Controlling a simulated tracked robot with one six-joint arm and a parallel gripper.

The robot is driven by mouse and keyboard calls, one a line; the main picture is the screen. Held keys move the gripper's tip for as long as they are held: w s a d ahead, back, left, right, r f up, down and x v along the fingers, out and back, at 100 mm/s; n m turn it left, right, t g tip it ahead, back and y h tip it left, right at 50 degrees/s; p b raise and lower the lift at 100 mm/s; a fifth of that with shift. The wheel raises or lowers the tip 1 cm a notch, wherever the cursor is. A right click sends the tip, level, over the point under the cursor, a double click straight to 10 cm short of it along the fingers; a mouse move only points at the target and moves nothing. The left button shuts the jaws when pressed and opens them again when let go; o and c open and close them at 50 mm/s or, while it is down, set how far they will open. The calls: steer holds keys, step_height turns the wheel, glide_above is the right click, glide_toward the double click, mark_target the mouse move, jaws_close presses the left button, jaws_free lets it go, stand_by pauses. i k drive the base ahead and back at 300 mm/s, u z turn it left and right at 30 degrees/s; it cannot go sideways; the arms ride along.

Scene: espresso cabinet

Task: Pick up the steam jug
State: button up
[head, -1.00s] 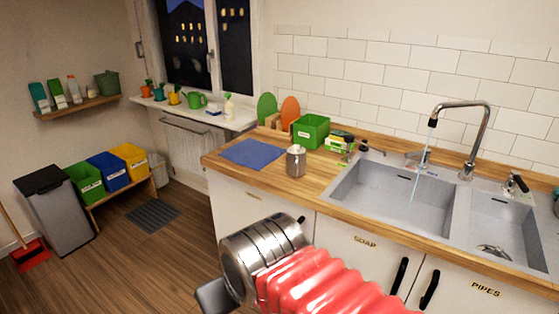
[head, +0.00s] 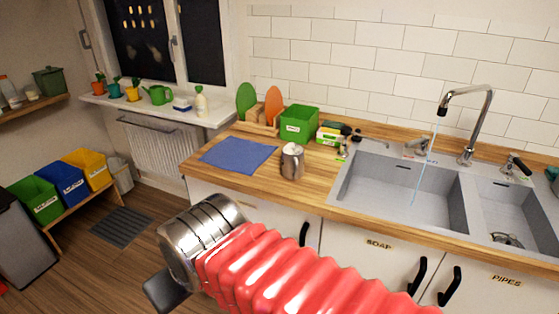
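The steam jug (head: 292,163) is a small silver metal pitcher. It stands upright on the wooden counter (head: 318,184), between the blue cloth and the sink. Something pale shows at its top, too small to make out. My gripper (head: 165,290) is at the lower left of the head view, in front of and below the counter edge, well apart from the jug. One dark finger-like part shows beyond the metal wrist. The rest is hidden, so its opening cannot be judged.
A blue cloth (head: 238,154) lies left of the jug. A green box (head: 299,124) and cutting boards (head: 246,102) stand behind it. The double sink (head: 401,191) with a running tap (head: 470,115) is to the right. Coloured bins (head: 86,168) stand at the left.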

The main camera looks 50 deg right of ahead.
mark_target(292, 156)
steer(key=z, duration=0.35)
steer(key=i, duration=1.1)
steer(key=z, duration=0.45)
